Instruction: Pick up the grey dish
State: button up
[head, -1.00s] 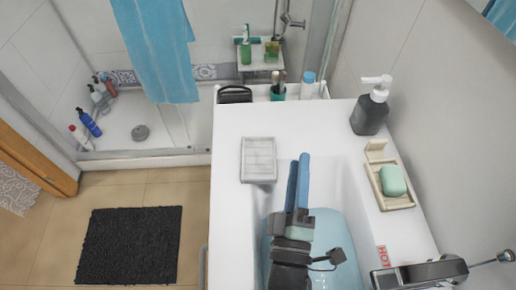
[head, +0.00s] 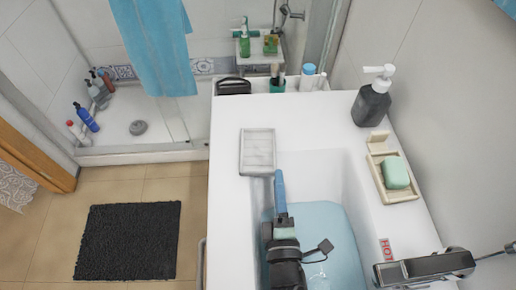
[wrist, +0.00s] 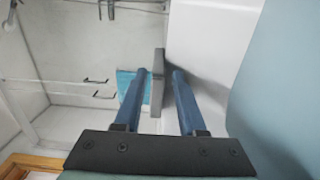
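The grey dish (head: 257,152), a flat ribbed rectangle, lies on the white counter near the basin's far-left corner. In the wrist view the dish (wrist: 158,82) shows edge-on between my two blue fingers. My gripper (head: 279,176) reaches over the basin, with its fingertips by the dish's near right corner. In the wrist view my gripper (wrist: 159,73) is open. A gap shows between the dish and the right finger; contact with the left finger is unclear. In the head view only one finger shows clearly.
The blue-lined basin (head: 335,240) lies below my arm. To the right are a soap dish with green soap (head: 396,172), a dark pump bottle (head: 372,103) and a faucet (head: 425,268). The counter left of the grey dish is clear.

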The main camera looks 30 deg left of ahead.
aim_at(275, 168)
jog(key=x, duration=0.4)
jog(key=shift+s+a+r+p, duration=0.1)
jog(key=shift+s+a+p, duration=0.1)
jog(key=shift+p, duration=0.2)
jog(key=shift+w+a, duration=0.2)
jog(key=shift+w, duration=0.2)
grip_shut()
